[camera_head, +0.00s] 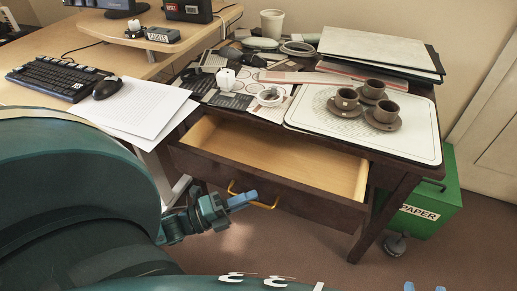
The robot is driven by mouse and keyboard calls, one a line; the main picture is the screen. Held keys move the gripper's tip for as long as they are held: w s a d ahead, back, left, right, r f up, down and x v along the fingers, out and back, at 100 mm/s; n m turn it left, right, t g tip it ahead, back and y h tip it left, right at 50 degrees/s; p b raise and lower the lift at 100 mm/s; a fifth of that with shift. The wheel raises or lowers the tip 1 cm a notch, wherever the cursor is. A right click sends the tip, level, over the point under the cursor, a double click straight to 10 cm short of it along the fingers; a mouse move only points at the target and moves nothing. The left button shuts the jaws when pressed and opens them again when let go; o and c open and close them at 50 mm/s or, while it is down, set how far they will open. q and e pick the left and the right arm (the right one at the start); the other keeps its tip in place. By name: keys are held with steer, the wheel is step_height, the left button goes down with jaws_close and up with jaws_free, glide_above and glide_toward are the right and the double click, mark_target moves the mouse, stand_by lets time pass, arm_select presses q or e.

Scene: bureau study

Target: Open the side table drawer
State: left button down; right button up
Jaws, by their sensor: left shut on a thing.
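The dark wooden side table (405,170) stands right of the desk. Its drawer (270,188) is pulled out, and its pale, empty-looking inside shows. A yellow handle (268,206) is on the drawer front. My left gripper (243,200) has blue fingertips at the handle and is shut on it; the fingers partly cover the handle. My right gripper (425,288) shows only as two blue fingertips, set apart, at the bottom edge. Nothing shows between them, and the rest of it is out of frame.
The table top holds a tray (425,140) with brown cups on saucers, papers, folders and a pale cup (272,23). A green paper bin (432,205) stands at the right. The desk (70,70) with a keyboard (58,78) is at the left. Floor shows below the drawer.

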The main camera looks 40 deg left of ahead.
arm_select(q)
steer(key=s+p, duration=0.1)
steer(key=s, duration=0.1)
steer(key=s+d, duration=0.1)
steer(key=s, duration=0.2)
steer(key=shift+s+d+p, duration=0.1)
steer(key=shift+s+p, duration=0.25)
arm_select(e)
steer(key=shift+s+d+r+m+g+h, duration=0.15)
steer(key=shift+s+g, duration=0.1)
steer(key=shift+g, duration=0.2)
steer(key=shift+s+d+f+m+g+h, duration=0.1)
steer(key=shift+s+m+g+h, duration=0.1)
steer(key=shift+g, duration=0.25)
arm_select(q)
steer(key=c, duration=1.5)
jaws_free()
arm_select(e)
steer(key=shift+a, duration=0.1)
arm_select(q)
steer(key=v, duration=1.3)
arm_select(e)
steer(key=shift+s+r, duration=0.1)
steer(key=shift+r, duration=0.05)
arm_select(q)
steer(key=shift+s, duration=0.1)
